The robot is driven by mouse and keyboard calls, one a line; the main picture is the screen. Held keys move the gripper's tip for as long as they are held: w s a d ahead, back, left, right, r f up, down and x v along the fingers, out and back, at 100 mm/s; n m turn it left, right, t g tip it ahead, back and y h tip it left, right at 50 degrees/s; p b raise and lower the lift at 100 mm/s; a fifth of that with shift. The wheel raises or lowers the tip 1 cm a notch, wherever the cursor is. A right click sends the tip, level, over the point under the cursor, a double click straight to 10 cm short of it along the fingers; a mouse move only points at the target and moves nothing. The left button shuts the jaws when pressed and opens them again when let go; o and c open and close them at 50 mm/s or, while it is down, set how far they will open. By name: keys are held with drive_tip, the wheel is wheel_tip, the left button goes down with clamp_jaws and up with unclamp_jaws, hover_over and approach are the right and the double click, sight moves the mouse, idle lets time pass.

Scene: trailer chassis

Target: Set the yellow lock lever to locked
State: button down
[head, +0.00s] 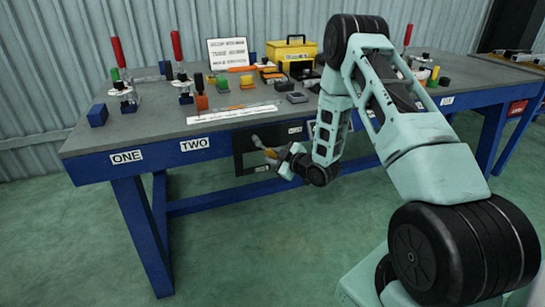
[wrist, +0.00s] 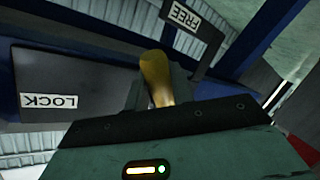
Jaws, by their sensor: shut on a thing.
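The yellow lock lever (wrist: 157,72) shows in the wrist view between the two fingers of my gripper (wrist: 158,90). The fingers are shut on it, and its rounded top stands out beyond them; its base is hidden. A white LOCK label (wrist: 50,102) is at the left on a dark panel (wrist: 85,72). A white FREE label (wrist: 185,18) is at the top right. The lever's visible end lies between the two labels across the picture, nearer FREE. In the head view my gripper (head: 268,152) is at the dark panel (head: 243,143) below the bench's front edge.
The blue-legged workbench (head: 150,133) carries red-handled toggle clamps (head: 178,55), a yellow toolbox (head: 290,50), a sign (head: 228,52) and several small blocks. A blue crossbar (head: 215,199) runs below the panel. The green floor in front is clear.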

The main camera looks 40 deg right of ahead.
drive_tip(key=c, duration=1.2)
unclamp_jaws()
drive_tip(key=shift+a+f+m+t+y+b, duration=0.3)
drive_tip(key=shift+a+f+m, duration=0.1)
drive_tip(key=shift+m, duration=0.2)
drive_tip(key=s+m+t+y, duration=0.1)
drive_tip(key=s+m+t, duration=0.15)
drive_tip(key=s, duration=1.35)
drive_tip(key=w+a+r+n+g+y+p, duration=0.1)
drive_tip(key=w+a+r+n+g+p, duration=0.1)
drive_tip(key=w+a+r+g+p, duration=0.65)
drive_tip(key=s+a+r+g+h+p, duration=0.1)
drive_tip(key=s+a+r+g+p, duration=0.2)
drive_tip(key=a+r, duration=0.8)
drive_tip(key=shift+s+a+r+n+p, duration=0.4)
drive_tip(key=shift+s+a+p, duration=0.15)
drive_tip(key=shift+s+p, duration=0.8)
